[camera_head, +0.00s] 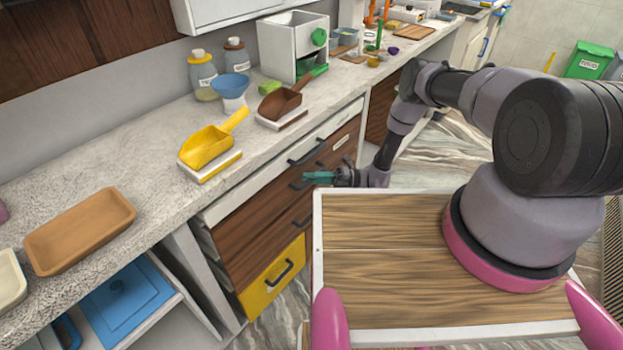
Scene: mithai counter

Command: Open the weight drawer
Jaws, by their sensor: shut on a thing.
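A bank of drawers stands under the counter. The top wooden drawer (341,156) has a small white label too small to read and a black bar handle (307,152). Below it is another wooden drawer (262,222) with a black handle (298,186), partly hidden by my gripper. My gripper (308,177), with teal fingers, reaches in from the right and is shut on this second handle. I cannot tell which drawer is the weight drawer, or whether the held one stands out from the front.
Lower down are another handle (303,216) and a yellow drawer (272,280). On the counter are a yellow scoop (206,147), a brown scoop (279,104), a brown tray (80,232) and a white machine (290,45). Marble floor is open beyond my arm.

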